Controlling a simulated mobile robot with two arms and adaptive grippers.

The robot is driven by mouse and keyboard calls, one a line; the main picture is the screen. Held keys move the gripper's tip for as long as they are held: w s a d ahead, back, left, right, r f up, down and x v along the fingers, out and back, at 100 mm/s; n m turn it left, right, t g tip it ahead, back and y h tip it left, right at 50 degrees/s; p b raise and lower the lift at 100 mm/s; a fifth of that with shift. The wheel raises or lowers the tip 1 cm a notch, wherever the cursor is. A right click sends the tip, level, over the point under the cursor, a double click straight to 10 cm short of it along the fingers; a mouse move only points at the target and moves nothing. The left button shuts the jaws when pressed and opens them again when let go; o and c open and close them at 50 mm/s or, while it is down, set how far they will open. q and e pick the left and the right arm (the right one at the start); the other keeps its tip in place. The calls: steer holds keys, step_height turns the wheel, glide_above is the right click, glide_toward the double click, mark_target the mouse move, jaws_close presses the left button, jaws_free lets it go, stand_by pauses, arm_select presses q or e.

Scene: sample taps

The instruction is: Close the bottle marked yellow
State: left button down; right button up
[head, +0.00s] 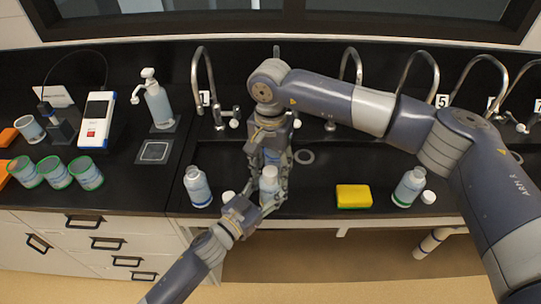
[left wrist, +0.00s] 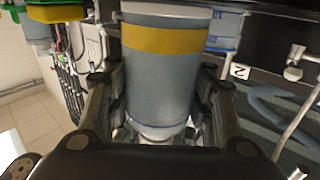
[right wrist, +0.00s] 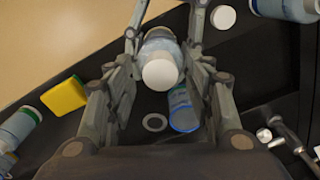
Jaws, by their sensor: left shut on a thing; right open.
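The bottle marked yellow (left wrist: 163,75) fills the middle of the left wrist view, a grey-blue cylinder with a yellow band. My left gripper (head: 262,203) is shut on its body from the front. In the head view the bottle (head: 268,184) is upright at the counter's front edge. My right gripper (head: 272,160) is above and behind it. In the right wrist view the bottle's white round top (right wrist: 160,73) shows between the open fingers (right wrist: 165,85), which seem apart from it. It looks like a cap, but I cannot tell how tightly it sits.
A second bottle (head: 197,186) has a loose white cap (head: 228,197) beside it. A third bottle (head: 410,186) with a white cap (head: 428,197) stands right of a yellow sponge (head: 353,196). A grey ring (head: 303,157) lies behind. Faucets (head: 208,85) line the back.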

steer(key=shift+f, duration=0.25)
steer(key=c, duration=1.2)
steer(key=shift+o, duration=0.2)
